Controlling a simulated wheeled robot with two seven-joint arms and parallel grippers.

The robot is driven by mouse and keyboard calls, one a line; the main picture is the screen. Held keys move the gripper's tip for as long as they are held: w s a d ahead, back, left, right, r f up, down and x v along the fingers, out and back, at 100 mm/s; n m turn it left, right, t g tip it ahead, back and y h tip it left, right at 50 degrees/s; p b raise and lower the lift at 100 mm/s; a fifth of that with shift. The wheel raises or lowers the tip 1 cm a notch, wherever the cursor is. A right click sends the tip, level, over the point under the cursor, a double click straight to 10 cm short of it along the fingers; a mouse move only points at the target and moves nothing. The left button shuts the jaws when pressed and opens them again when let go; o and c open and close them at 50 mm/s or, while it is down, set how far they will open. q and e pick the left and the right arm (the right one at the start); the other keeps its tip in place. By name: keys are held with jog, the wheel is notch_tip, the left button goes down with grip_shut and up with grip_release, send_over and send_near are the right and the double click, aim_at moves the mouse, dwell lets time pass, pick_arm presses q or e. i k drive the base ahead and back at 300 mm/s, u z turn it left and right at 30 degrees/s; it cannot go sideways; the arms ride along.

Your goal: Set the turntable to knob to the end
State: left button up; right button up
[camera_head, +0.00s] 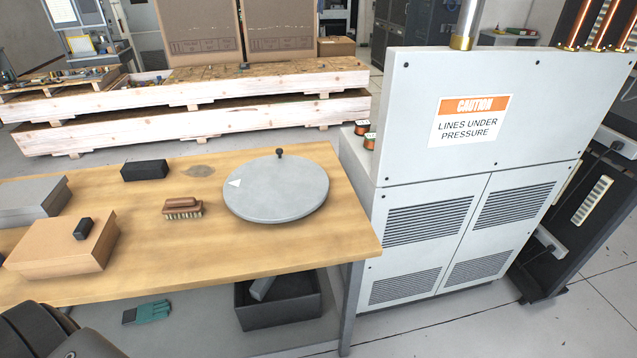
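A round grey turntable (276,191) lies on the right part of the wooden table (330,233). A small dark knob (280,153) stands up at its far edge. A white triangular mark (234,183) is on its left side. A dark rounded part, probably of my own arm, shows at the bottom left corner. Neither gripper's fingers are in view, and nothing touches the turntable or the knob.
A wooden brush (182,208) lies just left of the turntable. A black box (145,170), a cardboard box (65,247) with a small black block (83,229), and a grey box (30,200) are further left. A grey cabinet (430,172) stands right of the table.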

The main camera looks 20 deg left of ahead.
aim_at(277, 188)
jog(key=u, duration=1.1)
